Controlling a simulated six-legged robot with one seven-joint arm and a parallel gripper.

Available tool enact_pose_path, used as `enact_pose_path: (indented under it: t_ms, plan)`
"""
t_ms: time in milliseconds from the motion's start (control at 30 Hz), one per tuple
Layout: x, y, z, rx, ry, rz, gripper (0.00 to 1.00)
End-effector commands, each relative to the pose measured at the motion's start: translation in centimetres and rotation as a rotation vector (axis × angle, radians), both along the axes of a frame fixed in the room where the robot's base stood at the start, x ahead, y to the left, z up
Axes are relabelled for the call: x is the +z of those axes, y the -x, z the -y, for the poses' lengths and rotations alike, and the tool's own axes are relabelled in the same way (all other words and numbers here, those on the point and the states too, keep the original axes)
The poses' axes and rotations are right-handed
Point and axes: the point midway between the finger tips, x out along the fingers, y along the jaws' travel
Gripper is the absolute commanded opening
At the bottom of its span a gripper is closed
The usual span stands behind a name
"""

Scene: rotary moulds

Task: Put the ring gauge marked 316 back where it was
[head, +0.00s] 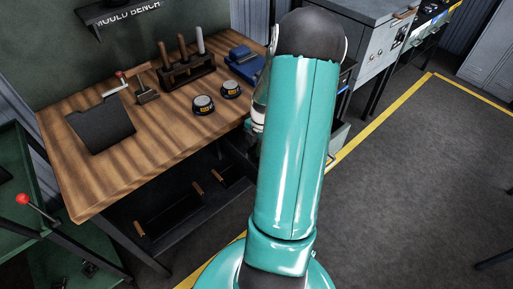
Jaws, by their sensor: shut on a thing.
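Two small round dark gauges with pale rims and yellow labels stand side by side on the wooden bench. The left gauge (204,105) is nearer the front edge, and the right gauge (231,89) is a little farther back. Their label numbers are too small to read, so I cannot tell whether either is the 316. My teal arm fills the middle of the view to the right of them. My gripper is hidden behind the arm, and so is anything it holds.
Grey machine cabinets (375,50) stand behind my arm. Floor (420,180) on the right is clear.

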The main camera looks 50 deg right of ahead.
Motion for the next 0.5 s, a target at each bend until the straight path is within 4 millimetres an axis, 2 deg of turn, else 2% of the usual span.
enact_pose_path:
  t_ms: [233, 267, 333, 500]
  plan:
    - [-0.29, -0.13, 0.08, -0.001, -0.001, 0.0, 0.0]
    - [-0.25, -0.12, 0.08, -0.001, -0.001, 0.0, 0.17]
    - [-0.23, -0.11, 0.08, -0.001, 0.0, 0.0, 0.3]
    - [-0.22, -0.11, 0.07, -0.001, -0.001, 0.0, 0.32]
